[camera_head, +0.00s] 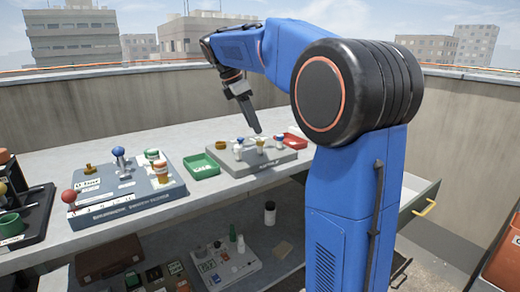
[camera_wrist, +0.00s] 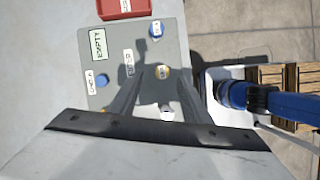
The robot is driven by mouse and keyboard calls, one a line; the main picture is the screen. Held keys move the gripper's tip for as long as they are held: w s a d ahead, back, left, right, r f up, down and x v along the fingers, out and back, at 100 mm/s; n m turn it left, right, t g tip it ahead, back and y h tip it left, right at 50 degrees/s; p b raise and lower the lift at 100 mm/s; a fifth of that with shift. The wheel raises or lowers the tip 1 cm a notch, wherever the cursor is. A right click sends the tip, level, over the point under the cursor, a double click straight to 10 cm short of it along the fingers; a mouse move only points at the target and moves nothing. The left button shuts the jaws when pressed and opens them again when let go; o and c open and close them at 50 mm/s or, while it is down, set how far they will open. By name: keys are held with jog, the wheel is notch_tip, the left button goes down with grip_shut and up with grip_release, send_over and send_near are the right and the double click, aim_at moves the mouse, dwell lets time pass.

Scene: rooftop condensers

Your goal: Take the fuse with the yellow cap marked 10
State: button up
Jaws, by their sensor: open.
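The grey fuse block (camera_head: 262,167) stands on the bench, and part of it shows in the wrist view (camera_wrist: 185,50). My gripper (camera_wrist: 160,78) is open, pointing down, with nothing held. Another yellowish cap (camera_head: 222,145) is at the block's left end in the head view.
A green tray (camera_head: 201,166) is left of the block and a red tray (camera_head: 295,141) lies behind its right end. A larger grey panel (camera_head: 125,193) with a red knob and coloured caps is further left. A lower shelf holds several items, including a bottle (camera_head: 270,213).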

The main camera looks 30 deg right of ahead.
aim_at(260, 140)
jog(key=shift+s+x, duration=0.2)
jog(key=shift+x, duration=2.55)
jog(key=shift+a, duration=0.2)
grip_shut()
